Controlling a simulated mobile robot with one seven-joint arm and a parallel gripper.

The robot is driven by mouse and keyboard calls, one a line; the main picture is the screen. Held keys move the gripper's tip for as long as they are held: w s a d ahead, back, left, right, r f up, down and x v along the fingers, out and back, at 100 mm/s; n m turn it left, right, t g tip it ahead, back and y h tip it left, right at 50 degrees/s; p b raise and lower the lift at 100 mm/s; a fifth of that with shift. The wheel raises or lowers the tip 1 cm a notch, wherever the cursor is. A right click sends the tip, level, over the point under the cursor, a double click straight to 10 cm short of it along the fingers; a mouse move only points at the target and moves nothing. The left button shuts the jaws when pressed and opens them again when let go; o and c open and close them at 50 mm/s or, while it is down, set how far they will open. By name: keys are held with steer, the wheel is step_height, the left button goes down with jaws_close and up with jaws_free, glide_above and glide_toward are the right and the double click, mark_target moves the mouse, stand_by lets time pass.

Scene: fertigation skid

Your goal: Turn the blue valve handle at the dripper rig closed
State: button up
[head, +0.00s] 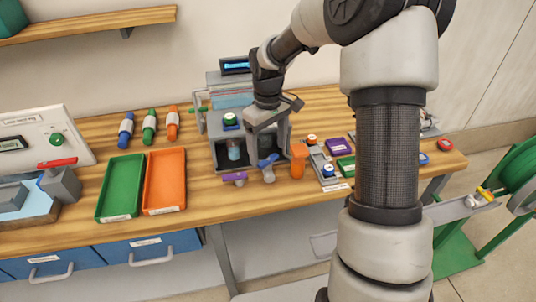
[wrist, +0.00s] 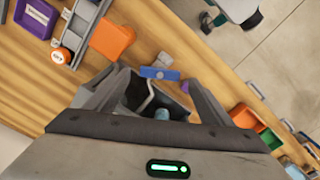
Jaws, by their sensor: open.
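The dripper rig (head: 214,125) is a grey unit standing on the wooden bench, left of my arm in the head view. The blue valve handle (head: 268,160) sticks out at its front right. In the wrist view the blue handle (wrist: 160,73) is a short flat bar, seen between and just beyond the fingertips. My gripper (head: 268,132) points down over the rig, above the handle. I cannot tell how far the handle is below the fingertips.
A purple handle (head: 234,178) is left of the blue one. An orange block (head: 298,160) stands close on the right. A green tray (head: 120,185) and an orange tray (head: 164,180) lie to the left. The front bench edge is just beyond the handles.

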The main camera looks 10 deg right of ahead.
mark_target(268, 163)
steer(key=shift+f, duration=1.35)
steer(key=c, duration=1)
steer(key=shift+c, duration=0.2)
steer(key=shift+r+m+b, duration=0.1)
steer(key=shift+m+b, duration=0.4)
steer(key=shift+m, duration=2.4)
steer(key=o, duration=1)
steer(key=shift+o, duration=0.2)
